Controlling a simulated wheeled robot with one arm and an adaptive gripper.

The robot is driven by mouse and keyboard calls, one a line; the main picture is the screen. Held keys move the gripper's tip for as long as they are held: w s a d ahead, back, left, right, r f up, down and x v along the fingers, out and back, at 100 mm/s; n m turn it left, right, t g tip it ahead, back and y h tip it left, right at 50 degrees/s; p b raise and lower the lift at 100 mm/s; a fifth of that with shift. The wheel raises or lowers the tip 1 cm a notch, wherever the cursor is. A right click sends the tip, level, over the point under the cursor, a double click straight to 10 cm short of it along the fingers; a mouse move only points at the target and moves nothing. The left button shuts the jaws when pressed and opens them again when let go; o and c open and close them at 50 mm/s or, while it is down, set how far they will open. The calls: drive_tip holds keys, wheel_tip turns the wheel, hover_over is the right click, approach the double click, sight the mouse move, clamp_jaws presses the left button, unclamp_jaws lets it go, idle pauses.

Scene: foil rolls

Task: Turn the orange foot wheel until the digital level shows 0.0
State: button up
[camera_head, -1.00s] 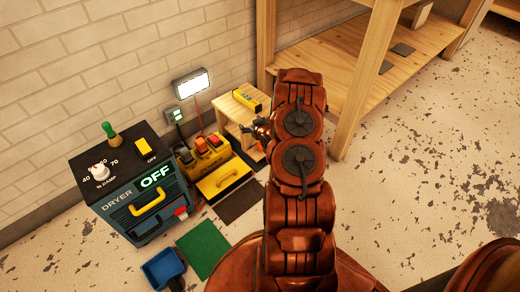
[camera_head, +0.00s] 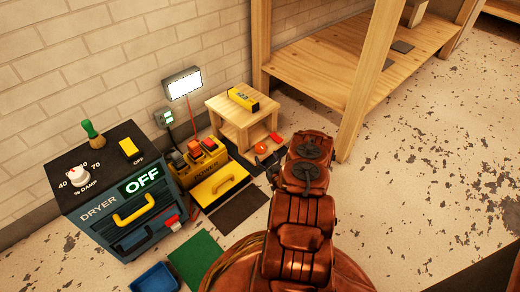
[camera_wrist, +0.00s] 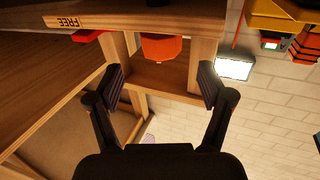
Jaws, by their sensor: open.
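The yellow digital level (camera_head: 243,98) lies on top of a small wooden stand (camera_head: 223,105); its dark display is too small to read surely. The orange foot wheel (camera_head: 262,148) is low at the stand's front right leg. In the wrist view the orange wheel (camera_wrist: 161,48) shows between wooden legs, ahead of my fingers and roughly centred between them. My gripper (camera_wrist: 162,82) is open and empty, its two dark fingers apart and not visibly touching the wheel. In the head view my gripper (camera_head: 272,168) is mostly hidden by my arm, just right of the wheel.
A red piece (camera_head: 276,137) is beside the wheel, and a wooden part marked FREE (camera_wrist: 68,22) shows in the wrist view. A yellow power box (camera_head: 222,184) with switches and a dryer (camera_head: 125,190) reading OFF stand left. A wooden shelf (camera_head: 370,60) stands behind right.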

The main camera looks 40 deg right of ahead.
sight(262, 150)
drive_tip(key=b+x, duration=0.2)
drive_tip(key=x, duration=0.3)
drive_tip(key=shift+w+d+f+b, duration=0.1)
drive_tip(key=shift+w+b, duration=0.3)
drive_tip(key=shift+w+d, duration=0.25)
drive_tip(key=shift+w, duration=0.35)
drive_tip(key=shift+c, duration=0.3)
drive_tip(key=c, duration=1.1)
